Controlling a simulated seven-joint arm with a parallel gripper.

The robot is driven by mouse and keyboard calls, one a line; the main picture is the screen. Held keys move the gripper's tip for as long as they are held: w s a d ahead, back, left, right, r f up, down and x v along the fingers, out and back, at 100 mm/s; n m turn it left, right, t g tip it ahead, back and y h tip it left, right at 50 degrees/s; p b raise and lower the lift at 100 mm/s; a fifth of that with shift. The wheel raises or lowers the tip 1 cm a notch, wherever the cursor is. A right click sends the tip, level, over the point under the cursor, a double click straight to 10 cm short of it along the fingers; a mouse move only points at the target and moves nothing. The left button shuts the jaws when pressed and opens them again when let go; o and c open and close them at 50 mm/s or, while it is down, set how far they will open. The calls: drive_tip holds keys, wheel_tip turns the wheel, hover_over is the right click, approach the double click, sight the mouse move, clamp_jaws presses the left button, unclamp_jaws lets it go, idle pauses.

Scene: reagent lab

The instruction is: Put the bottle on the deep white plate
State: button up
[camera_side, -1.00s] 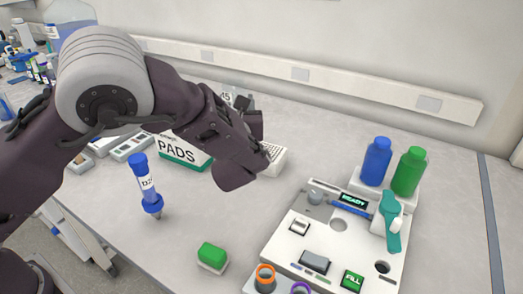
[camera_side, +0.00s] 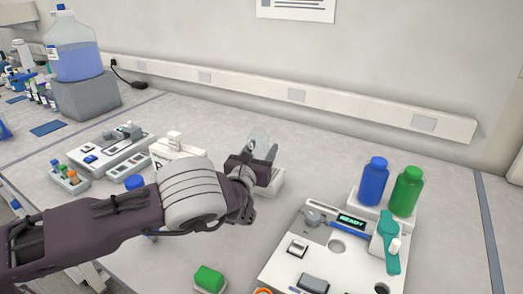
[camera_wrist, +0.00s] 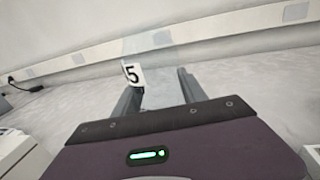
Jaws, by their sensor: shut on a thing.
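My gripper (camera_side: 258,162) is shut on a clear, see-through vessel (camera_side: 261,142), which sticks up above the fingers. In the wrist view the vessel (camera_wrist: 150,45) stands between the two fingers and carries a white label with a black 5; its outline is faint. I cannot tell whether it is clear of the table. A blue bottle (camera_side: 373,181) and a green bottle (camera_side: 406,190) stand side by side on a white block to the right of my gripper. I cannot make out a deep white plate for sure.
A white device with a READY screen (camera_side: 353,220) stands at the front right. A green-topped block (camera_side: 209,279) lies in front. A white box (camera_side: 178,147) and a rack of small vials (camera_side: 69,180) are to the left. A large blue-liquid jug (camera_side: 73,48) stands behind.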

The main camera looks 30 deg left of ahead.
drive_tip(key=shift+f, duration=0.1)
drive_tip(key=o, duration=1.4)
drive_tip(key=shift+c, duration=0.2)
drive_tip(key=shift+s+d, duration=0.1)
drive_tip(key=shift+s, duration=0.05)
drive_tip(key=s+d, duration=0.2)
drive_tip(key=s, duration=0.9)
drive_tip(key=shift+s, duration=0.25)
drive_tip(key=shift+r, duration=0.2)
